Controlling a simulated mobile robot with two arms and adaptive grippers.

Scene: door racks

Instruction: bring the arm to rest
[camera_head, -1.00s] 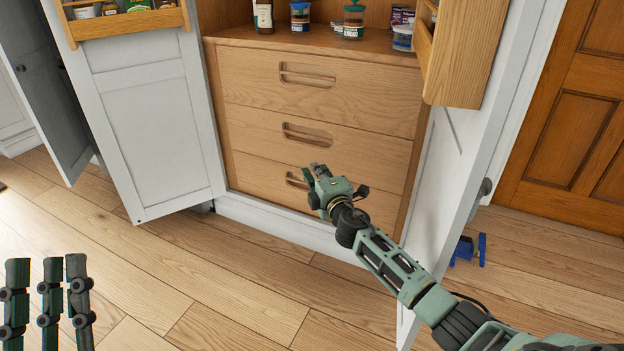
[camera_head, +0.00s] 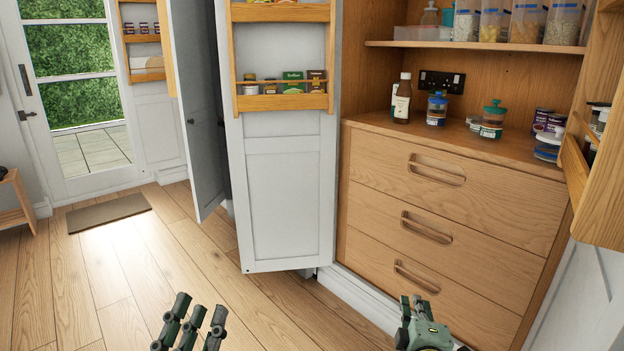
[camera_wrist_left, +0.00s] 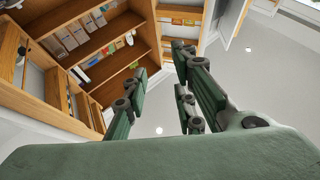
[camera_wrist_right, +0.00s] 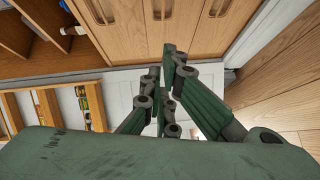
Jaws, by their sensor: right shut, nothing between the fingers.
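My right gripper (camera_head: 416,308) is low in the head view, in front of the lowest wooden drawer (camera_head: 420,280), with no object in its fingers. In the right wrist view its green fingers (camera_wrist_right: 166,85) are close together and empty, with a drawer front beyond. My left gripper (camera_head: 188,312) stands at the bottom edge of the head view over the floor, fingers pointing up. In the left wrist view its fingers (camera_wrist_left: 160,75) are spread apart with nothing between them.
A white cupboard door (camera_head: 285,205) with a jar rack (camera_head: 283,103) stands open left of the drawers. An open right door rack (camera_head: 590,170) is at the right edge. Bottles and jars stand on the counter (camera_head: 470,148).

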